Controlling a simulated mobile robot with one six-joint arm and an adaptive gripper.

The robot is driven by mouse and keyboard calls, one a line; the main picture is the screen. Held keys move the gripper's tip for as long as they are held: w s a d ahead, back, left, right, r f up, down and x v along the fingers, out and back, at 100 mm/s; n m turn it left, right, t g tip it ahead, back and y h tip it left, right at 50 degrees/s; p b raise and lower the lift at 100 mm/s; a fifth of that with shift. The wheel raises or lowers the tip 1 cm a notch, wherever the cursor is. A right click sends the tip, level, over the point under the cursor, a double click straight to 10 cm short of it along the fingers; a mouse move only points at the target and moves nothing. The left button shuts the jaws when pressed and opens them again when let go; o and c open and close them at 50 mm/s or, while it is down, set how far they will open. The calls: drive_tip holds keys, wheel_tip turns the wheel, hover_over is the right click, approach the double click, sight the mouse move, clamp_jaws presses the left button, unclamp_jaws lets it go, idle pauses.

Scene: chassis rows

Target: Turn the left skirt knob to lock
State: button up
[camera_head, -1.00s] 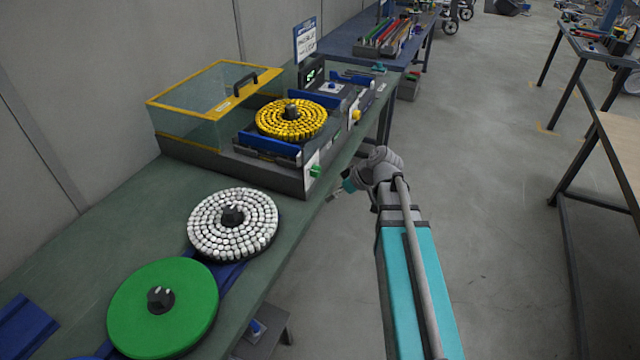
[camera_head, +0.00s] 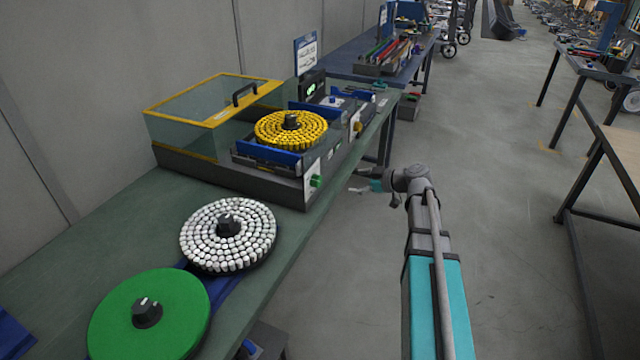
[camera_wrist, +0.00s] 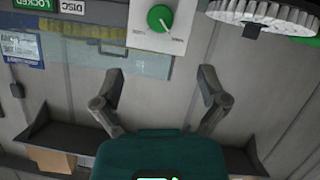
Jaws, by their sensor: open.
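The green skirt knob (camera_head: 316,181) is on a white plate on the front of the disc machine, at its near left end. In the wrist view the green knob (camera_wrist: 160,18) is at the top centre, with a white pointer mark slanting to its lower right. My gripper (camera_head: 360,182) is to the right of the knob in the head view, apart from it, over the floor side of the bench. In the wrist view my gripper (camera_wrist: 162,74) has its two fingers spread and empty, with the knob beyond the gap between them. A yellow knob (camera_head: 358,127) is farther along the front.
The machine carries a disc of yellow pieces (camera_head: 268,130) and a clear yellow-framed cover (camera_head: 205,122). A disc of white pieces (camera_head: 200,240) and a green disc (camera_head: 180,310) lie nearer on the bench (camera_head: 110,225). The floor right of the bench is open.

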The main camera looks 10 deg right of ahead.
sight(320, 182)
drive_tip(key=shift+w+a+f, duration=0.1)
drive_tip(key=b+x, duration=0.4)
drive_tip(key=x, duration=0.7)
drive_tip(key=shift+w+a+f+b, duration=0.15)
drive_tip(key=shift+a+f+b, duration=0.05)
drive_tip(key=shift+b, duration=0.1)
drive_tip(key=shift+b+x, duration=0.3)
drive_tip(key=shift+x, duration=0.65)
drive_tip(key=shift+r, duration=0.1)
drive_tip(key=c, duration=1.1)
